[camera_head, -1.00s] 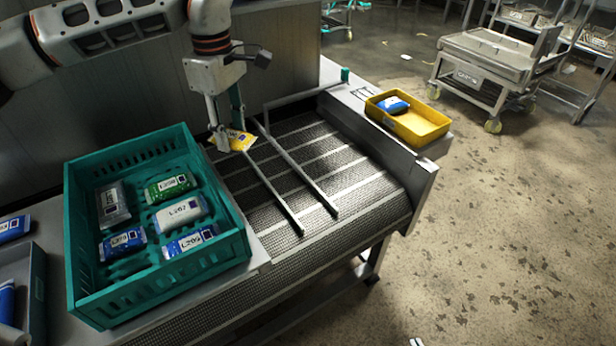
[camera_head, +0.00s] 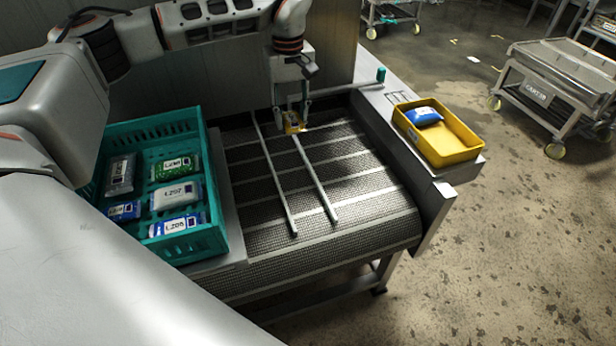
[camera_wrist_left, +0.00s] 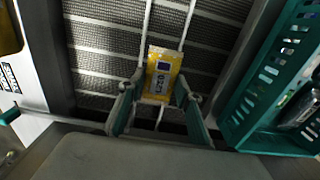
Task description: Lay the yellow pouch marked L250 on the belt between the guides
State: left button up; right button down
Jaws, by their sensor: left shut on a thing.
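The yellow pouch (camera_head: 292,123) hangs in my left gripper (camera_head: 291,118) over the far part of the belt (camera_head: 365,200). In the left wrist view the pouch (camera_wrist_left: 158,80) shows a white label with a dark square, its print hard to read, between the fingers of my left gripper (camera_wrist_left: 158,94). Two thin metal guides, the left one (camera_head: 274,175) and the right one (camera_head: 316,180), run along the belt. In the head view the pouch overlaps the far end of the right guide; its height above the belt is unclear. My right gripper is not in view.
A teal crate (camera_head: 216,240) with several pouches stands left of the belt, partly hidden by my own body. A yellow tray (camera_head: 462,156) with a blue pouch (camera_head: 423,116) sits on the right ledge. The near belt is clear. A cart (camera_head: 540,92) stands farther right.

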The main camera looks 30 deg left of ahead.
pick_arm(q)
notch_tip(320, 180, down, 9)
jog(key=b, duration=0.2)
send_over(294, 180)
notch_tip(294, 180, down, 6)
jog(key=shift+f, duration=0.15)
jog(key=shift+d+f, duration=0.1)
jog(key=shift+f, duration=0.65)
notch_tip(294, 180, down, 3)
jog(key=shift+f+b, duration=0.2)
jog(key=shift+b, duration=0.3)
jog(key=shift+r, duration=0.1)
